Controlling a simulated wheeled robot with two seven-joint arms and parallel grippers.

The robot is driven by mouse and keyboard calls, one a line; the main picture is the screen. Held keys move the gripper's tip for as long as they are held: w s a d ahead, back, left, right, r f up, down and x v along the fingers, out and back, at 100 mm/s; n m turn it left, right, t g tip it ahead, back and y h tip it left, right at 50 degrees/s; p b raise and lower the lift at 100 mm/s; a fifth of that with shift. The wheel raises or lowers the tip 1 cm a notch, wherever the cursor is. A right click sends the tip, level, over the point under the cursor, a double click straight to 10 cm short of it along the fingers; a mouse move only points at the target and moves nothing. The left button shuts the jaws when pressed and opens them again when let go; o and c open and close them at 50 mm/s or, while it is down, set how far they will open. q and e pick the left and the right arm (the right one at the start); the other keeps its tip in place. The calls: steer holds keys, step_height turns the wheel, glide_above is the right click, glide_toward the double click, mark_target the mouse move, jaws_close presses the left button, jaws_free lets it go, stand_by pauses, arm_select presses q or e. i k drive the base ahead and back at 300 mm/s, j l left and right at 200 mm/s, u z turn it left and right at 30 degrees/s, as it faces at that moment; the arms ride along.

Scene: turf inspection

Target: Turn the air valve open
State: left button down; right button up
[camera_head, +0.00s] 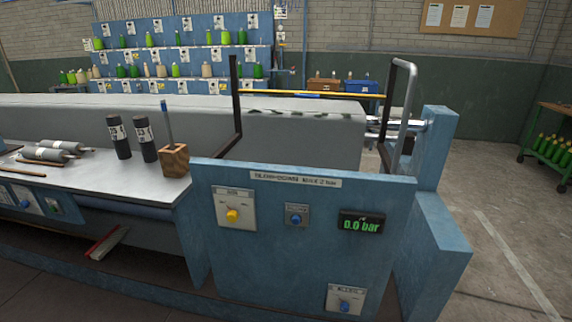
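A blue control panel (300,262) faces me at the end of a long machine. On its left is a white plate with a yellow knob (232,215). In the middle is a small grey plate with a blue knob (296,219). Low on the right is a white plate with another blue knob (344,305). A black display (361,223) on the panel's right reads 0.0 bar in green. Neither of my grippers is in view.
A metal worktop (95,180) left of the panel holds grey rollers, two dark cylinders (146,139) and a wooden block (174,161). A grey handrail (401,115) rises behind the panel. Shelves of green and beige cones stand behind.

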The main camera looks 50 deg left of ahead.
mark_target(232, 216)
steer(key=u, duration=2.1)
